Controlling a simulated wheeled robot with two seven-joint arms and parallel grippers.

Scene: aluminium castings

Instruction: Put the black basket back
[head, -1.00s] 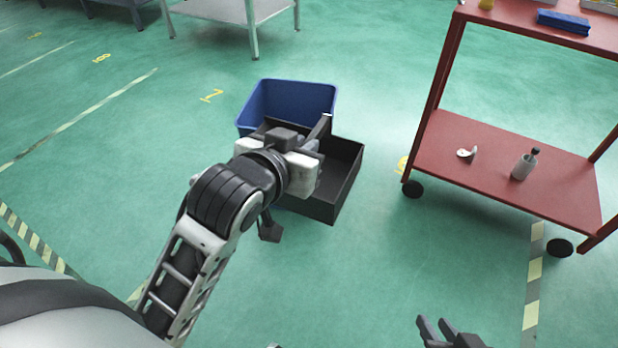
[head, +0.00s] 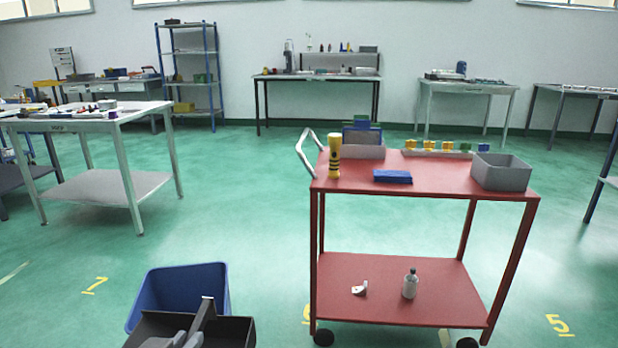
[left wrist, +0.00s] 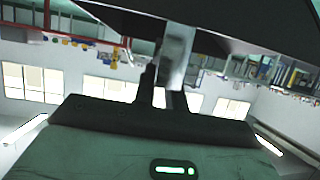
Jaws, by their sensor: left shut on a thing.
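The black basket (head: 234,330) shows at the bottom edge of the head view, cut off by the frame, in front of and overlapping the blue bin (head: 185,284). I cannot tell how high it is above the floor. My left gripper (head: 184,338) is at the basket, mostly below the frame. In the left wrist view its fingers (left wrist: 163,85) are shut on the dark basket (left wrist: 125,14), which crosses the top of that view. The inside of the basket is largely hidden. My right gripper is out of view.
A red cart (head: 405,305) stands to the right of the basket. Its top holds a grey box (head: 502,172), a yellow-black flashlight (head: 334,156) and a blue block (head: 393,177). A light table (head: 95,122) stands at left; floor between is clear.

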